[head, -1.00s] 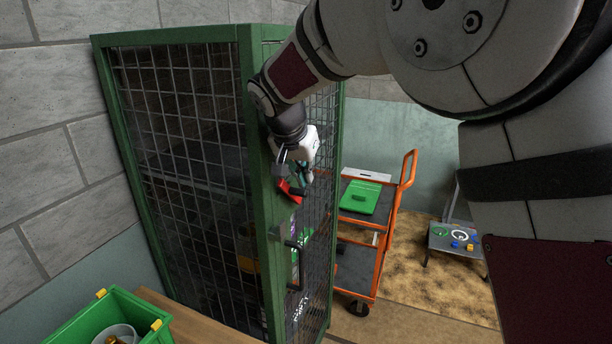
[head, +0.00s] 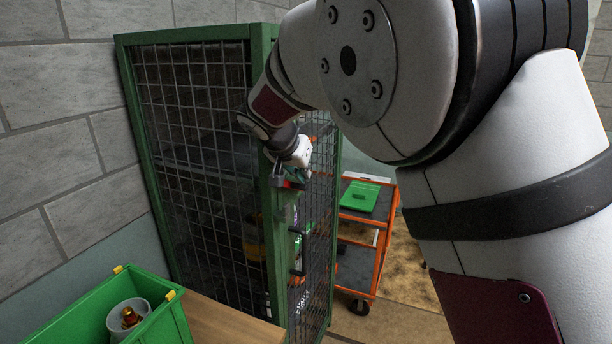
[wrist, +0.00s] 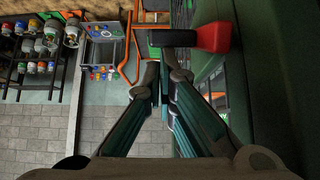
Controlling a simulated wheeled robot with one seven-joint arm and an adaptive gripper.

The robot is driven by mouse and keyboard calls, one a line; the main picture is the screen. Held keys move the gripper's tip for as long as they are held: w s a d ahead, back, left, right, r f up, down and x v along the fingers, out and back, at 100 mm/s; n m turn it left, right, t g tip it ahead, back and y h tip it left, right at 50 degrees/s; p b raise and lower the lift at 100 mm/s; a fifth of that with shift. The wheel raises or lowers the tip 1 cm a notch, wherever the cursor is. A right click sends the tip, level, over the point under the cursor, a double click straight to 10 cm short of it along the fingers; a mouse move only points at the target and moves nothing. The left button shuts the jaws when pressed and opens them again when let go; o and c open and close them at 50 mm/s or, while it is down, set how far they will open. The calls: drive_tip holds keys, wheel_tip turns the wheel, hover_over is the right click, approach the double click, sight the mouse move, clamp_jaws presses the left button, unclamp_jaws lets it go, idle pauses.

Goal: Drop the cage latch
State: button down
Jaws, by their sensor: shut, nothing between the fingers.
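The green-framed mesh cage (head: 261,110) stands left of centre in the head view. Its latch has a red end (head: 287,184) on the cage's front corner post, partly hidden by my gripper. In the wrist view the latch shows as a dark bar with a red block (wrist: 213,37) beside the green frame. My gripper (head: 291,174) is at the latch, its fingers mostly hidden in the head view. In the wrist view my gripper (wrist: 160,78) is shut and empty, its fingertips just below the dark bar in the picture. I cannot tell whether they touch it.
A black door handle (head: 298,252) sits below the latch. An orange trolley (head: 381,250) with a green case (head: 360,196) stands right of the cage. A green bin (head: 168,325) holding a cup and a wooden surface (head: 225,322) are at the front left.

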sight(302, 187)
drive_tip(key=shift+s+a+f+p, duration=0.2)
drive_tip(key=shift+s+f+p, duration=0.05)
drive_tip(key=shift+s+f, duration=0.3)
drive_tip(key=shift+s+a+f+p, duration=0.15)
drive_tip(key=shift+s+f+p, duration=0.1)
drive_tip(key=shift+s+f, duration=0.25)
drive_tip(key=shift+s+a+f+p, duration=0.1)
drive_tip(key=shift+s+f+p, duration=0.15)
drive_tip(key=shift+f, duration=0.4)
drive_tip(key=shift+s+a+f+p, duration=0.1)
drive_tip(key=shift+s+f+p, duration=0.15)
drive_tip(key=shift+f, duration=0.35)
